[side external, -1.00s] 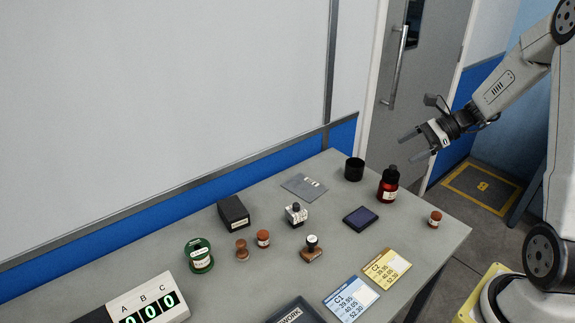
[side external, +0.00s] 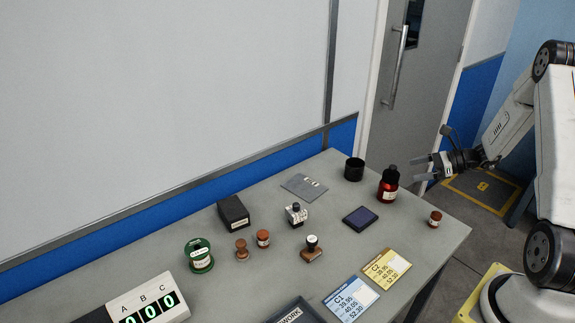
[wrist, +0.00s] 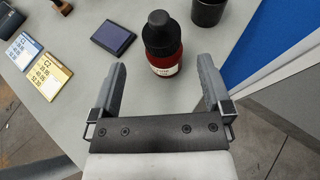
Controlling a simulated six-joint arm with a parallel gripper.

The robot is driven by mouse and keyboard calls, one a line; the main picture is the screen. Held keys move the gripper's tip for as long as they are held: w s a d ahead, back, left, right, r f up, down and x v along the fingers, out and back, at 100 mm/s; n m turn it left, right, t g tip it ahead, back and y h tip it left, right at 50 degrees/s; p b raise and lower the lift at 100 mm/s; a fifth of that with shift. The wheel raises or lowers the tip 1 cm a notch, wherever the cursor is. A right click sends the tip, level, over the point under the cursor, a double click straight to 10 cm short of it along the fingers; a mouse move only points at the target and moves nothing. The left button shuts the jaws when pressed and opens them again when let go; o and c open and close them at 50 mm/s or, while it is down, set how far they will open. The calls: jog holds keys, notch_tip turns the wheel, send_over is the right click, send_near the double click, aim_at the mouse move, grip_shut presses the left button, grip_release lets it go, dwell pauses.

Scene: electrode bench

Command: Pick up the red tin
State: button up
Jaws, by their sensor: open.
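A red container with a black cap and a white label stands upright near the table's right end in the side view (side external: 388,188). It looks more like a bottle than a tin. It also shows in the wrist view (wrist: 165,62), between the lines of the two fingers and beyond them. My gripper (side external: 416,169) is open and empty, to the right of the container and above the table edge.
A black cup (side external: 354,170) stands behind the red container. A dark blue pad (side external: 361,218) lies to its front left. Stamps, a black box (side external: 233,213), a green round holder (side external: 199,257) and two cards (side external: 387,268) lie further off. The table edge is close on the right.

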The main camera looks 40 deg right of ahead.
aim_at(392, 174)
jog(key=shift+f+x, duration=0.2)
jog(key=shift+x, duration=1.15)
jog(key=shift+f+x, duration=0.15)
jog(key=shift+x, duration=1.25)
jog(key=shift+f+x, duration=0.2)
jog(key=shift+x, duration=1.15)
jog(key=shift+s+d, duration=0.15)
grip_shut()
